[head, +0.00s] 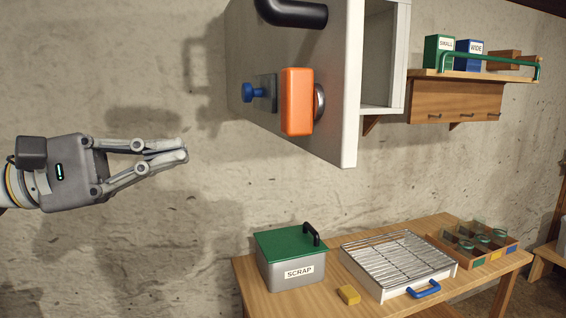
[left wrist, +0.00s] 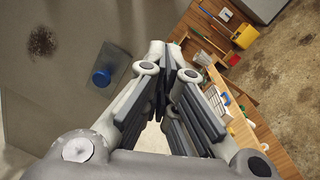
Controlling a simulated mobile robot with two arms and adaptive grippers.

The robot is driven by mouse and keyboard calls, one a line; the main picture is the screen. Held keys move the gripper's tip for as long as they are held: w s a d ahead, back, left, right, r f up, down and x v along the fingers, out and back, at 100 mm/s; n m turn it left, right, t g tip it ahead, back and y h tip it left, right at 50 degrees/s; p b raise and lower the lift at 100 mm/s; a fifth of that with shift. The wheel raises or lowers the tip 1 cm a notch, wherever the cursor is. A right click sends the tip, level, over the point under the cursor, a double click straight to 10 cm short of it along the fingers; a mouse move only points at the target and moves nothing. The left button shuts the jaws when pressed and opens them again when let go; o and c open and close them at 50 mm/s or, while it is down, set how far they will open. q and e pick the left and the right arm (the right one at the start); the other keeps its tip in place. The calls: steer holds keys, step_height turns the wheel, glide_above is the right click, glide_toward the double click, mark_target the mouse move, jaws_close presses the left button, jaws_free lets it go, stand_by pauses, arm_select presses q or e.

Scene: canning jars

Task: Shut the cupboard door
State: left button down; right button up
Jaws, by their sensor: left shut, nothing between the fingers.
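The cupboard door (head: 335,110) stands swung out from the wall cupboard (head: 385,105), its grey outer face toward the left. The cupboard's open interior shows to the right behind it. A black handle (head: 290,12), an orange block (head: 297,100) and a blue knob (head: 250,92) on a grey plate are on the door's face. My left gripper (head: 184,150) is shut and empty, left of the door and below the knob, apart from it. In the left wrist view its fingers (left wrist: 172,55) are together, with the blue knob (left wrist: 101,78) to their left. My right gripper is not in view.
A shelf (head: 455,95) with boxes is on the wall at right. The wall space around my gripper is clear.

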arm_select(q)
steer(key=s+m+y, duration=0.1)
steer(key=s+m, duration=0.2)
steer(key=s, duration=0.1)
steer(key=p, duration=0.7)
glide_toward(304, 149)
steer(key=shift+m+t+y, duration=0.3)
steer(key=x, duration=0.6)
steer(key=shift+s+d+r, duration=0.1)
steer(key=shift+d+r, duration=0.05)
steer(key=shift+r, duration=0.2)
steer(key=shift+d+f, duration=0.15)
steer(key=shift+d, duration=0.35)
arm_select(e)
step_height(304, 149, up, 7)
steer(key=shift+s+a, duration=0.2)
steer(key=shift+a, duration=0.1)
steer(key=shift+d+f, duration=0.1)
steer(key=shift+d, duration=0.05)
